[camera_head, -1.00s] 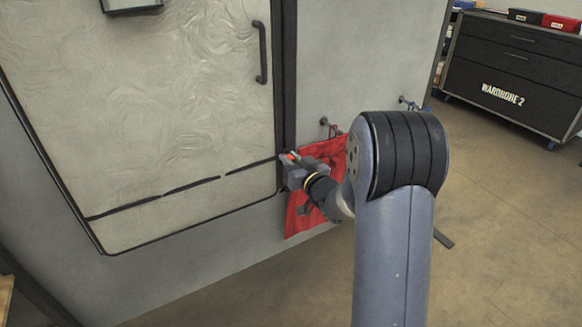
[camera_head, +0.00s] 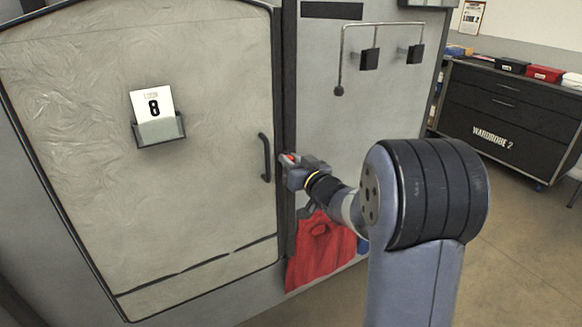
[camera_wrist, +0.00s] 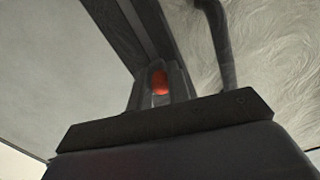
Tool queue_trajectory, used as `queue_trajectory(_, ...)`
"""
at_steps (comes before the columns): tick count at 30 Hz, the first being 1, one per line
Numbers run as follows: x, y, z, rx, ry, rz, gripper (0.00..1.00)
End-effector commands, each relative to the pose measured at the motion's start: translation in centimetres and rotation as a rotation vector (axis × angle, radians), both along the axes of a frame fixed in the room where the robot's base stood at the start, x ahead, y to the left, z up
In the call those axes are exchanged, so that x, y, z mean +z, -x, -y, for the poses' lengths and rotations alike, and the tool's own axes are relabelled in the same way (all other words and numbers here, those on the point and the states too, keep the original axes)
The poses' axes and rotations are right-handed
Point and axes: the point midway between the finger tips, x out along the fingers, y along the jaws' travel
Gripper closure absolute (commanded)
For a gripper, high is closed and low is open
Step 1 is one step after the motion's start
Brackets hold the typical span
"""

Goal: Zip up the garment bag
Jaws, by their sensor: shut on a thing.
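The garment bag (camera_head: 215,90) is a large pale, wrinkled panel with dark edging in the head view. A dark zip track (camera_head: 289,90) runs upright along its right edge. My gripper (camera_head: 290,160) is at this track, beside the bag's black handle (camera_head: 266,158). It is shut on a small orange-red zip pull, which shows between the fingers in the wrist view (camera_wrist: 159,82). The fingers hide most of the pull. The handle also shows in the wrist view (camera_wrist: 218,45), right of the fingers.
A red cloth (camera_head: 322,250) hangs below my gripper. A card holder (camera_head: 160,130) with a card marked 8 is on the bag. A thin rail with black blocks (camera_head: 369,58) sticks out at upper right. A dark drawer cabinet (camera_head: 510,115) stands farther right.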

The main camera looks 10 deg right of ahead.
Motion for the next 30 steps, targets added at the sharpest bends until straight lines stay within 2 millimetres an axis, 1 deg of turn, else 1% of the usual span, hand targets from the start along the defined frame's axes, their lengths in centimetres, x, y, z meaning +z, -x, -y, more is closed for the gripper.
queue_trajectory(1, 2.6, 0.0, -0.1, 0.002, -0.004, 0.004, 1.0)
queue_trajectory(3, 4.3, 0.0, -0.1, 0.001, -0.004, 0.004, 1.0)
queue_trajectory(24, 21.1, 0.0, -0.1, 0.001, -0.004, 0.003, 1.0)
queue_trajectory(30, 25.2, 0.0, -0.1, 0.002, -0.003, 0.005, 1.0)
